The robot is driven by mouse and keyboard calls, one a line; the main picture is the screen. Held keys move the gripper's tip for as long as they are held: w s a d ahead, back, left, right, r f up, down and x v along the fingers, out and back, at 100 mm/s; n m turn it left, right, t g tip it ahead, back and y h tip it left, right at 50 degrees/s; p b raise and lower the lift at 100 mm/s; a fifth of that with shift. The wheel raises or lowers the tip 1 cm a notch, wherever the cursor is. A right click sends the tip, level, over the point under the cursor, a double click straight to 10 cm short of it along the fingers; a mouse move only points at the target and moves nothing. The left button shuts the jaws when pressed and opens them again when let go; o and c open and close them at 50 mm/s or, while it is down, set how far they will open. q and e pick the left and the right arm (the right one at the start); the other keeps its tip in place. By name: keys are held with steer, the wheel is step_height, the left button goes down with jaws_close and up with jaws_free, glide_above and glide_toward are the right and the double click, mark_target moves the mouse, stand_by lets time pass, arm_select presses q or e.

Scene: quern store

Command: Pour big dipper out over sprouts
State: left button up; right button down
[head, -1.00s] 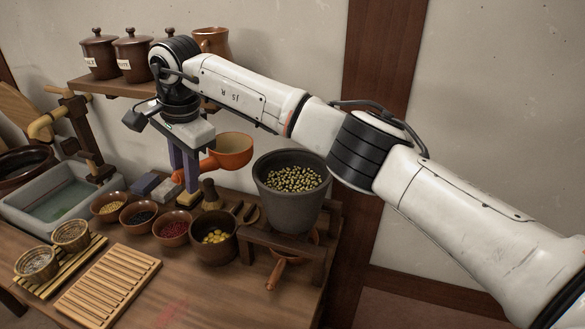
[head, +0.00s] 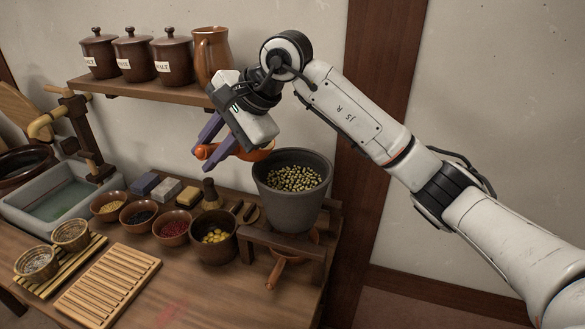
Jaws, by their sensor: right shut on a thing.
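My right gripper (head: 213,152) is shut on the orange handle of the big dipper (head: 259,154). It holds the dipper in the air just left of the dark grey pot, near rim height. The dipper is tilted and part of its bowl is hidden behind my gripper; I cannot see what is inside it. The sprouts (head: 294,178), yellow-green and speckled, fill the top of the grey pot (head: 290,208). My left gripper is not in view.
The pot stands on a wooden stand (head: 283,247) with another orange-handled dipper (head: 277,273) below. Several bowls (head: 172,228) line the counter to the left. A shelf (head: 150,92) with lidded jars (head: 172,55) and a brown jug (head: 211,57) is above. A stone sink (head: 62,203) is far left.

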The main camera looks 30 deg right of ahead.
steer(key=shift+s+d+r+t+y, duration=0.4)
steer(key=shift+d+r+y, duration=0.15)
steer(key=shift+d, duration=0.2)
steer(key=shift+s+d+r+t+y, duration=0.1)
steer(key=shift+s+d+t+y, duration=0.4)
steer(key=shift+d+t+y, duration=0.2)
steer(key=shift+t+y, duration=0.4)
steer(key=shift+y, duration=0.35)
steer(key=s+d+b, duration=0.1)
steer(key=b, duration=0.1)
steer(key=s+d+b, duration=0.1)
steer(key=d+b, duration=0.1)
steer(key=shift+s+d, duration=0.2)
steer(key=shift+d, duration=0.1)
steer(key=shift+s+d+r+t+y+b, duration=0.35)
steer(key=shift+d+t+y+b, duration=0.2)
steer(key=shift+b, duration=0.65)
